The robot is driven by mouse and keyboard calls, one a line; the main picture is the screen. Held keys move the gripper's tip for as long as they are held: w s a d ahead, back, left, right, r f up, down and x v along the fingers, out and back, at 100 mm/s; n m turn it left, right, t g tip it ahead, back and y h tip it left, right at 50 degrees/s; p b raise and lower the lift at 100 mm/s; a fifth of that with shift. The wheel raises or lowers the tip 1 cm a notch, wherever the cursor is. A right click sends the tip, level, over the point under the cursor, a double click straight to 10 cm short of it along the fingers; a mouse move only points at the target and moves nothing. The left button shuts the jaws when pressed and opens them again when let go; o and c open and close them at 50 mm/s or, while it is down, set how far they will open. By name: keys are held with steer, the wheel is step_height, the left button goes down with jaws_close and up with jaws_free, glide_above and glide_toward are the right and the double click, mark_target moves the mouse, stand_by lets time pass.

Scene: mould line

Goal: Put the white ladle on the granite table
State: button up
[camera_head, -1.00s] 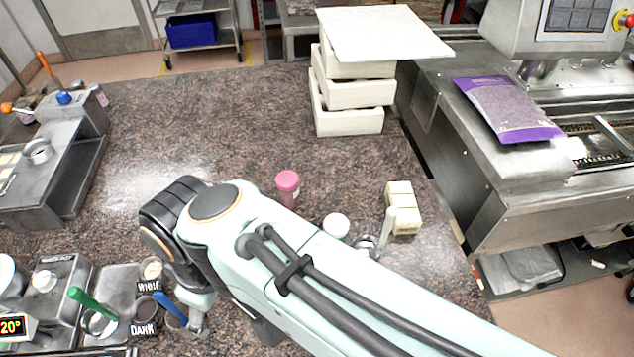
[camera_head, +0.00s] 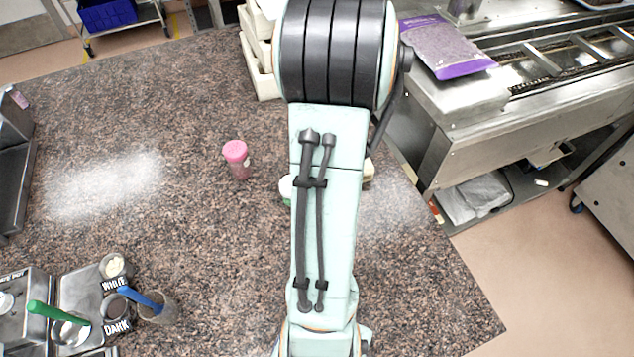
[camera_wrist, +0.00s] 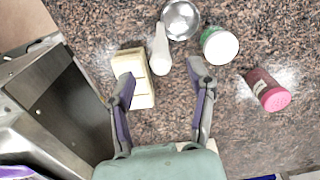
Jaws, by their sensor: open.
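The ladle shows in the wrist view as a white handle (camera_wrist: 160,50) with a round metal bowl (camera_wrist: 181,18) at the top. It is by the granite table (camera_wrist: 222,115); I cannot tell whether its handle is tilted up. My gripper (camera_wrist: 162,72) is open, its fingers spread to either side of the handle's near end and apart from it. The left finger overlaps a cream block (camera_wrist: 133,62) beside the handle. In the head view the granite table (camera_head: 150,110) is wide and speckled, and my arm hides the ladle and gripper.
A white-and-green tub (camera_wrist: 220,46) stands right of the ladle, and a pink-lidded jar (camera_head: 237,160) further over. Stacked cream boxes (camera_head: 262,80) are at the back. A metal machine (camera_head: 450,105) borders the right edge. Pots and coloured handles (camera_head: 155,303) are at front left.

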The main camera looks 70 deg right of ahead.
step_height(320, 180, down, 4)
steer(key=shift+f, duration=0.2)
jaws_close()
steer(key=shift+r, duration=0.1)
